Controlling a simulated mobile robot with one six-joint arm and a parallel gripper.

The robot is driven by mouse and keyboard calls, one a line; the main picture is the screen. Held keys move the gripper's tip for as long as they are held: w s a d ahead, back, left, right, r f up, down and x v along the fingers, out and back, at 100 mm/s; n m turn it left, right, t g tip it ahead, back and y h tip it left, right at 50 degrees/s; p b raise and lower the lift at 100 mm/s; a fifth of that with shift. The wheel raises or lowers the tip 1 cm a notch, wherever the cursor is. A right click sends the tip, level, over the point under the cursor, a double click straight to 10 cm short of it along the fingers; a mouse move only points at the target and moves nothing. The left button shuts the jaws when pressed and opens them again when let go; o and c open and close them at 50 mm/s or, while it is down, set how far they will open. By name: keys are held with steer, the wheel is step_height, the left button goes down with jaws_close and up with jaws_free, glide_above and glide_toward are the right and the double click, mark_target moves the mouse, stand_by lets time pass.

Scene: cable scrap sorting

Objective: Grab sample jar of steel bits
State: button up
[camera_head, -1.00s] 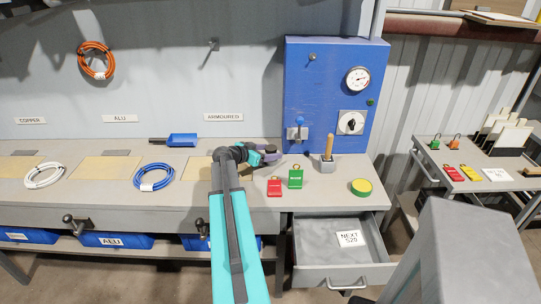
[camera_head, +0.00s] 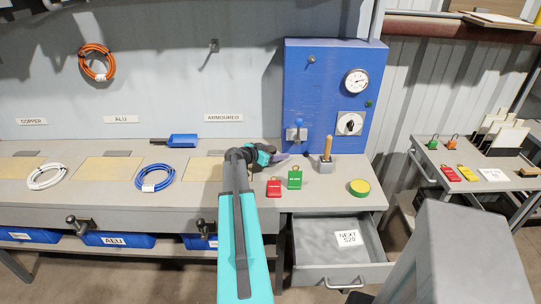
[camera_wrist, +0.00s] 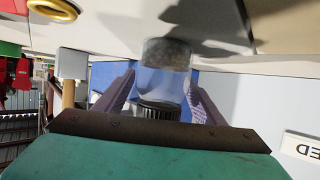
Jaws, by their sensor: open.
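A clear sample jar (camera_wrist: 160,83) with a dark ribbed lid and grey bits (camera_wrist: 168,53) inside shows in the wrist view, which looks upside down. The bits lie at the end away from the lid. My gripper (camera_wrist: 162,75) is open, with one purple finger on each side of the jar; I cannot tell whether either touches it. In the head view my gripper (camera_head: 276,159) is low over the back of the bench, left of the blue panel's lever. I cannot make out the jar there.
A blue scoop (camera_head: 183,140) lies left. The drawer (camera_head: 320,255) below is open.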

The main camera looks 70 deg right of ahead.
stand_by(0.5)
steer(key=c, duration=1.2)
steer(key=shift+r, duration=0.15)
steer(key=shift+r+b, duration=0.55)
steer(key=shift+r, duration=0.15)
steer(key=shift+r+b, duration=0.4)
steer(key=shift+r, duration=0.45)
steer(key=a+b, duration=0.1)
steer(key=a, duration=0.4)
steer(key=a+r+b, duration=0.1)
steer(key=a+b, duration=0.1)
steer(key=a, duration=0.3)
steer(key=s+a+b, duration=0.1)
steer(key=a, duration=0.5)
steer(key=shift+r+b, duration=0.3)
